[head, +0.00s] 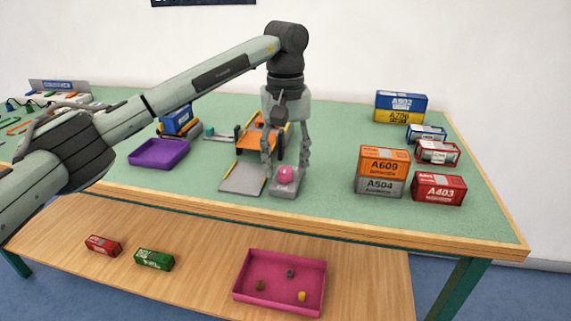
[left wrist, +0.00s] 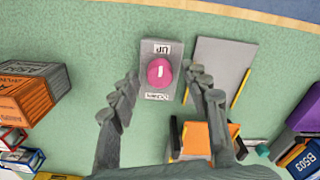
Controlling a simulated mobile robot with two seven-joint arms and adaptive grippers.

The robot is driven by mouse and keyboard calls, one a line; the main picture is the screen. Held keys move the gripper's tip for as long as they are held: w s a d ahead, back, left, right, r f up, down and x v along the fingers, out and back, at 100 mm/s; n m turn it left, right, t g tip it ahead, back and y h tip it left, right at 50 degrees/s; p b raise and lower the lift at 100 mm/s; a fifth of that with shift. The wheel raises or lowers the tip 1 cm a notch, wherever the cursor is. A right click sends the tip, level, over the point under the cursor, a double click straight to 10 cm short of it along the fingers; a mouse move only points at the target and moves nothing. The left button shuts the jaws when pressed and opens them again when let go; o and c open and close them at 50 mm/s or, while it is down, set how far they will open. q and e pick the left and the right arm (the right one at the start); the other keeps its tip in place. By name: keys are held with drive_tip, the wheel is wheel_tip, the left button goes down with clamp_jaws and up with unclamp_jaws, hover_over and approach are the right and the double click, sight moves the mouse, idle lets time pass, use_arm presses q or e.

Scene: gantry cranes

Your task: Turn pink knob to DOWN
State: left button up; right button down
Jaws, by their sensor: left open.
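The pink knob (head: 285,175) sits on a small grey box (head: 284,189) near the table's front edge. In the left wrist view the knob (left wrist: 159,72) shows a short white mark, with an UP label (left wrist: 161,49) on one side and a second label (left wrist: 157,96), likely DOWN, on the other. My left gripper (head: 287,165) points down over the box. Its open fingers (left wrist: 160,90) stand on either side of the knob, apart from it. My right gripper is in neither view.
A grey plate (head: 242,178) and an orange crane model (head: 255,135) stand close to the knob box. Stacked containers (head: 383,160) stand to the right, a purple tray (head: 158,154) to the left. A pink tray (head: 280,283) lies on the lower shelf.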

use_arm(q)
drive_tip(key=shift+f, duration=0.4)
clamp_jaws()
